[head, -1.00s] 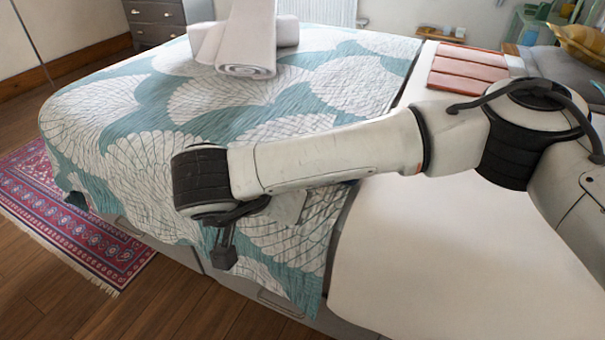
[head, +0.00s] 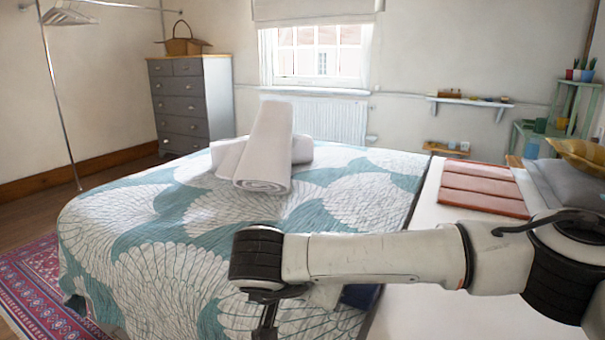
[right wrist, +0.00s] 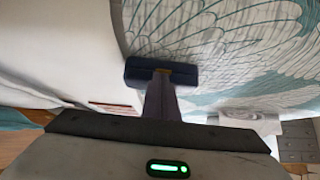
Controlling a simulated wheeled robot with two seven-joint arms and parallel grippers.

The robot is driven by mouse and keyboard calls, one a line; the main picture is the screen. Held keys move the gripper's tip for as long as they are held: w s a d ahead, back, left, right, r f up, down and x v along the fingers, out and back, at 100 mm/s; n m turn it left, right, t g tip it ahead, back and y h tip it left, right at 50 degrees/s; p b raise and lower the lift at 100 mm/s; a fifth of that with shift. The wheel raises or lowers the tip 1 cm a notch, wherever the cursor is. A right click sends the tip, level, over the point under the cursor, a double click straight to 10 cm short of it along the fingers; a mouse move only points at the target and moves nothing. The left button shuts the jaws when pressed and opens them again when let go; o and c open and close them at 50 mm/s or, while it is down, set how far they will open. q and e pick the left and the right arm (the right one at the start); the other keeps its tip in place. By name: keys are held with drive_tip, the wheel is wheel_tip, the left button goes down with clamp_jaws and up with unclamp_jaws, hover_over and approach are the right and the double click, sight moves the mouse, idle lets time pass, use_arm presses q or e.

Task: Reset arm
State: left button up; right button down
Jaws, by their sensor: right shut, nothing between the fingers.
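My right arm reaches in from the right in the head view, low over the near edge of the bed (head: 140,255). My right gripper (head: 265,331) hangs down at the bottom edge of the head view, mostly cut off. In the right wrist view my right gripper (right wrist: 162,75) is shut and empty, in front of the patterned teal and white quilt (right wrist: 215,50) and white bedding (right wrist: 60,50). Whether it touches the bed cannot be told. My left gripper is not in view.
Rolled white towels (head: 266,150) lie on the quilt beyond the arm. Folded terracotta cloth (head: 483,187) lies on the right of the bed. A dark blue thing (head: 361,296) shows partly behind my arm. A grey dresser (head: 190,105) stands at the back left.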

drive_tip(key=b+x, duration=0.1)
drive_tip(key=x, duration=0.1)
drive_tip(key=shift+w+d+f, duration=0.1)
drive_tip(key=shift+w+d, duration=0.1)
drive_tip(key=shift+w, duration=0.05)
drive_tip(key=shift+f, duration=0.25)
drive_tip(key=shift+s+a, duration=0.1)
drive_tip(key=shift+a, duration=0.05)
